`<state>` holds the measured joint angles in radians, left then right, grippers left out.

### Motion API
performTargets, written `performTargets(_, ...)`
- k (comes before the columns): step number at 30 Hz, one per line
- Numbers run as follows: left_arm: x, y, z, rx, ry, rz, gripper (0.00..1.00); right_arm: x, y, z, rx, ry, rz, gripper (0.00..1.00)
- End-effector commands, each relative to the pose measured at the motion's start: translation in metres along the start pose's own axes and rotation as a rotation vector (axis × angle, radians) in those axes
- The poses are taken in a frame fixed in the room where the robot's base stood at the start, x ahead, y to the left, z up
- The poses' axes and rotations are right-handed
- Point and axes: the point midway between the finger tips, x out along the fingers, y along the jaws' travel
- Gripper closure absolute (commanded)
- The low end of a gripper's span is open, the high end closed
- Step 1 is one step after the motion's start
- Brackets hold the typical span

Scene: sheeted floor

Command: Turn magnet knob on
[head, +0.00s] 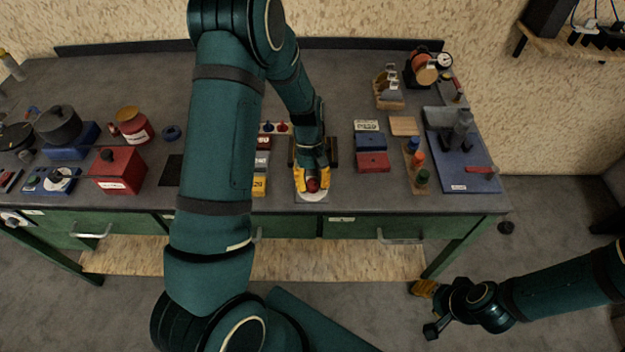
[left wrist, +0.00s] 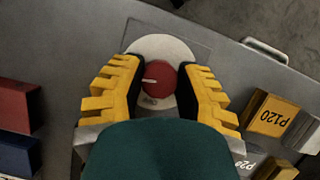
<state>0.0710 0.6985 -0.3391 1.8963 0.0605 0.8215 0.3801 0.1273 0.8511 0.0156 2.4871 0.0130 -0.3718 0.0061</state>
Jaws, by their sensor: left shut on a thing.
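The magnet knob (head: 312,185) is a round red knob on a pale round base plate (head: 312,197) near the front edge of the workbench. In the left wrist view the red knob (left wrist: 160,79) carries a white pointer line aimed left, and the pale plate (left wrist: 160,47) shows behind it. My left gripper (head: 312,180) reaches down over it with yellow fingers. In the left wrist view the fingers of this gripper (left wrist: 160,85) sit on both sides of the knob, shut on it. My right gripper (head: 428,308) hangs low at the right, off the bench; its opening is unclear.
Red block (head: 373,162) and blue block (head: 370,141) lie to the right of the knob. A yellow P120 block (head: 260,185) stands close on the left, also seen in the left wrist view (left wrist: 270,116). A red box (head: 119,171) stands farther left.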

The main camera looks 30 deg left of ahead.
Motion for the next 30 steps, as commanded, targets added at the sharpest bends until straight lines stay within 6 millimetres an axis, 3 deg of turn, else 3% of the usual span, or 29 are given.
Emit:
performTargets(12, 0.0026, -0.0006, 0.0016, 0.168, -0.006, -0.072, 1.0, -0.0037, -0.0014, -0.0019, 0.001, 0.004, 0.0, 0.53)
performTargets(28, 0.0026, -0.0007, 0.0017, 0.189, -0.007, -0.081, 1.0, -0.0039, -0.0015, -0.0021, 0.001, 0.004, 0.0, 0.53)
performTargets(29, 0.0026, -0.0007, 0.0017, 0.188, -0.007, -0.081, 0.61, -0.0039, -0.0015, -0.002, 0.001, 0.004, 0.0, 0.53)
performTargets(30, 0.0026, -0.0007, 0.0016, 0.188, -0.007, -0.08, 0.46, -0.0039, -0.0015, -0.002, 0.001, 0.004, 0.0, 0.53)
